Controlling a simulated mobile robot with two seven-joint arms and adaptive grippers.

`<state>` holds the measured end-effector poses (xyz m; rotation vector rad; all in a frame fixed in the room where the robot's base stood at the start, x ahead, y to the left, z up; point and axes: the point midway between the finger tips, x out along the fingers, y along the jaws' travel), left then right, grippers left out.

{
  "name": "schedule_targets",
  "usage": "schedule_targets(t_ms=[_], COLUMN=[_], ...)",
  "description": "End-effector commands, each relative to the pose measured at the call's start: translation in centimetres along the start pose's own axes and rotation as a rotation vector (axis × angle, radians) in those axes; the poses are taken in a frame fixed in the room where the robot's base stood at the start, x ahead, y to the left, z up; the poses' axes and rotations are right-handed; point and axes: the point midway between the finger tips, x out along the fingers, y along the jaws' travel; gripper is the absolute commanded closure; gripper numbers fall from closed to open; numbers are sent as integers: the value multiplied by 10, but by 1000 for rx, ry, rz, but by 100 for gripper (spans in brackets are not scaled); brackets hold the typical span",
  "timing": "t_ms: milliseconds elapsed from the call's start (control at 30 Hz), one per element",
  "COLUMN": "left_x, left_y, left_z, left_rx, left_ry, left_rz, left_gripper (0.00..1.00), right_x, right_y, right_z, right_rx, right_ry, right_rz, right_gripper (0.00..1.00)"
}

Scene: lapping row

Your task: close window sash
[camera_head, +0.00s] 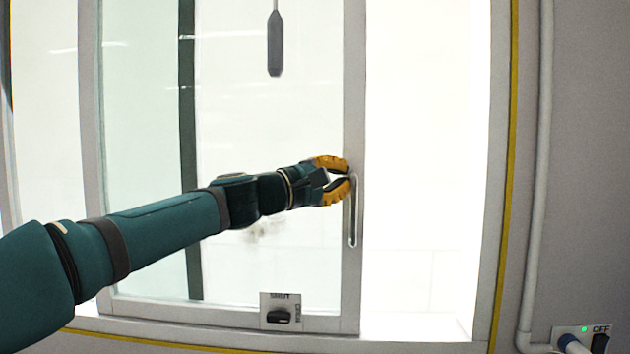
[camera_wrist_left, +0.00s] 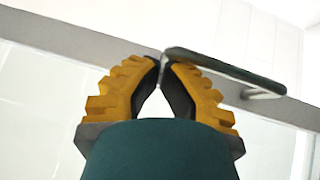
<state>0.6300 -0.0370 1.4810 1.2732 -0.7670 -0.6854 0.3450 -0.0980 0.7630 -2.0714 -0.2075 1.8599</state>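The window sash (camera_head: 353,95) is a grey-framed glass pane. A wide bright opening lies between its right upright and the right jamb (camera_head: 483,190). A slim grey handle (camera_head: 352,225) runs vertically on that upright; in the left wrist view the dark handle (camera_wrist_left: 225,68) slants right from the fingertips. My left gripper (camera_head: 349,174), with orange-backed fingers, is at the handle's upper end. In the left wrist view its fingertips (camera_wrist_left: 162,62) meet or nearly meet beside the handle's end, with no bar visible between them. I cannot tell whether they touch it. My right gripper is out of view.
A small plate marked "SHUT" with a black knob (camera_head: 281,317) sits on the lower frame. A dark grey pull (camera_head: 275,45) hangs in front of the glass. A pale conduit (camera_head: 538,190) and an "OFF" switch plate (camera_head: 598,338) are on the right wall.

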Motion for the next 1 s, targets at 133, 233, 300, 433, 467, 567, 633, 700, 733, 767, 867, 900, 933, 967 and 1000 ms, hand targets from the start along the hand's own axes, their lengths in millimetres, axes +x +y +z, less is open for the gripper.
schedule_targets(t_ms=[133, 233, 300, 433, 467, 567, 633, 700, 733, 767, 867, 900, 933, 967, 1000], left_x=[40, 66, 83, 111, 117, 133, 143, 151, 153, 155, 161, 162, 163, 164, 164], left_y=[-10, -16, -19, -24, -25, -29, -31, -33, -33, -33, -35, -36, -36, -36, -36], left_z=[40, 61, 75, 99, 104, 118, 126, 132, 134, 136, 141, 141, 142, 142, 142], left_rx=[-4, -5, -4, -4, -5, -5, -3, -4, -4, -4, -3, -3, -3, -2, -2], left_ry=[-24, -24, -24, -23, -23, -21, -22, -20, -20, -20, -19, -18, -18, -17, -17], left_rz=[-3, -4, -4, -4, -3, -3, -3, -2, -2, -2, -2, -2, -1, -1, -1], left_gripper=[100, 100, 100, 100, 100, 100, 100, 100, 100, 100, 100, 100, 100, 100, 100], right_x=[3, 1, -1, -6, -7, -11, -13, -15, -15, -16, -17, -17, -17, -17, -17], right_y=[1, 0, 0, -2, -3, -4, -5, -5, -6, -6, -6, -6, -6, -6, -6], right_z=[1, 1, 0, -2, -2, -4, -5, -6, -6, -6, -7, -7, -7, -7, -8], right_rx=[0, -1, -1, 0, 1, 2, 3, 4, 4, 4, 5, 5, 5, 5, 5], right_ry=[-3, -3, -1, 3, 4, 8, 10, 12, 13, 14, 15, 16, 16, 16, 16], right_rz=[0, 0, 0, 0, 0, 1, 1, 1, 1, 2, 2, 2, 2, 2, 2], right_gripper=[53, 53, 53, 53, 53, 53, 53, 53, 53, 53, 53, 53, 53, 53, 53])
